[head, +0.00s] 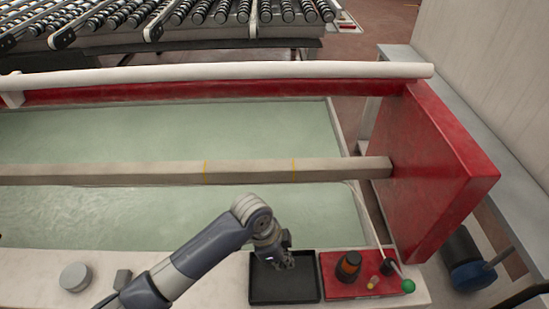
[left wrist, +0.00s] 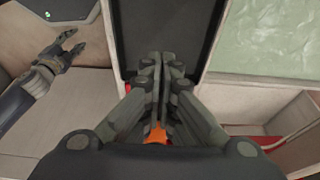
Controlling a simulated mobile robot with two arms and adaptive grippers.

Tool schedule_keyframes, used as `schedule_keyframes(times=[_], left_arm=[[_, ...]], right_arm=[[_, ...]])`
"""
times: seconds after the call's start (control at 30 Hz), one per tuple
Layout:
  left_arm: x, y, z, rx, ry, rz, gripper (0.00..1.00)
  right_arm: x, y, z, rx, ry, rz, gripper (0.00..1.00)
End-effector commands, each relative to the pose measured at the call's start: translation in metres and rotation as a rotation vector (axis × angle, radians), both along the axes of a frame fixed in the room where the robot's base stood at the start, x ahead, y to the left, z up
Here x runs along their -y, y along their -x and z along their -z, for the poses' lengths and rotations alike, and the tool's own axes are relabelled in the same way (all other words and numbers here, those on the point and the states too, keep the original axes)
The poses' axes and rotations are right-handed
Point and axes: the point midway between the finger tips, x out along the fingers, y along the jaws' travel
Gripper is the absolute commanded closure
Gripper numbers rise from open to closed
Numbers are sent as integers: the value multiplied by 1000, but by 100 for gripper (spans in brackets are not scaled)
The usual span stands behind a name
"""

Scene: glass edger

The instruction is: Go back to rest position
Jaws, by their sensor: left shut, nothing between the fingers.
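My left gripper (head: 287,264) hangs over the black tray (head: 262,297) on the front ledge, its arm reaching in from the lower left. In the left wrist view the left gripper (left wrist: 158,62) has its fingers together with nothing between them, and the dark tray (left wrist: 135,25) lies beyond them. I cannot tell from these views whether the fingertips touch the tray. Another gripper, my right one (left wrist: 68,52), shows at the left of the left wrist view. Its fingers look spread and empty. It does not show in the head view.
A round grey cap (head: 75,277) is on the ledge. A beam (head: 250,172) crosses the basin, and a red end plate (head: 435,170) stands right.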

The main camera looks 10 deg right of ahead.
Motion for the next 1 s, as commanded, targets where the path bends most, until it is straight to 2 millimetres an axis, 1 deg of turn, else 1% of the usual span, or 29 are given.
schedule_keyframes(times=[0.17, 0.27, 0.37, 0.47, 0.57, 0.67, 0.8, 0.9, 1.0], left_arm=[[1, 3, 0, -3, 9, -14, 100], [2, 14, 0, -15, 42, -70, 100], [0, 29, -3, -29, 93, -182, 100], [-13, 42, -6, -45, 138, -341, 100], [-37, 52, -8, -54, 166, -516, 100], [-69, 64, -9, -61, 173, -703, 100], [-124, 84, -9, -55, 150, -956, 100], [-159, 98, -11, -42, 122, -1095, 100], [-188, 111, -13, -27, 93, -1205, 100]], right_arm=[[0, 0, 0, 0, 0, 0, 60], [0, 0, 0, 0, 0, 0, 60], [-1, 0, 0, 0, -1, 0, 60], [-1, 0, 0, 0, -2, 1, 60], [-2, 0, 0, 0, -2, 1, 60], [-3, 0, 0, 0, -3, 1, 60], [-3, 0, 0, 0, -4, 1, 60], [-4, 0, 0, 0, -4, 1, 60], [-4, 0, 0, 0, -4, 1, 60]])
